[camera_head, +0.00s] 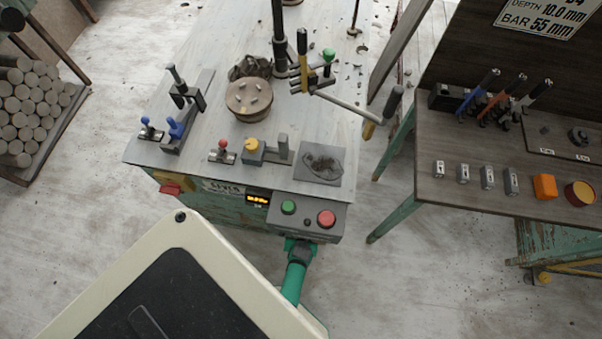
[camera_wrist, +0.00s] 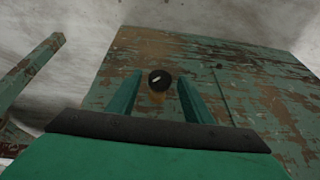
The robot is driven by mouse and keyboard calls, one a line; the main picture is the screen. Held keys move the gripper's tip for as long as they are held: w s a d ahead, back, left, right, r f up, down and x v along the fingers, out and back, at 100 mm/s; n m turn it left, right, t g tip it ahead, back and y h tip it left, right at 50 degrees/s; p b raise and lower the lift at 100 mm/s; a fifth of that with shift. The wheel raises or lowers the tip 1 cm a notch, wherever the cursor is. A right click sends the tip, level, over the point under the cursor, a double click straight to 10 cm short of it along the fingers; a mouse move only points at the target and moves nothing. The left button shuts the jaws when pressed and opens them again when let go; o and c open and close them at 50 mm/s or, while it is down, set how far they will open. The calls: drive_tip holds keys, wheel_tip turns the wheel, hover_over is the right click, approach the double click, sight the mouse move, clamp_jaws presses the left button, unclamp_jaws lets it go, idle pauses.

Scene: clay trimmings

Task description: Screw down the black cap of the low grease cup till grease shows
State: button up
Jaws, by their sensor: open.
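The black cap (camera_wrist: 159,78) of the low grease cup shows in the wrist view as a small round dark knob with a pale mark on its face. A bit of brass-coloured body (camera_wrist: 157,96) shows just below it. My gripper (camera_wrist: 158,80) is open, with one green finger on each side of the cap. Gaps show between the cap and both fingers; I cannot tell how far in depth the fingertips reach. No grease can be made out at the cap. In the head view the cup is hidden, and my green arm reaches to the machine front below the button panel.
A worn green painted panel (camera_wrist: 225,75) lies behind the cap. A green leg (camera_wrist: 30,72) stands at left in the wrist view. In the head view, the button panel (camera_head: 306,222) with green and red buttons overhangs my arm. A side bench (camera_head: 440,200) stands at right; open floor lies between.

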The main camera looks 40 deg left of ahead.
drive_tip(key=c, duration=1.1)
drive_tip(key=shift+o, duration=0.2)
drive_tip(key=shift+d+f, duration=0.1)
drive_tip(key=shift+f, duration=0.05)
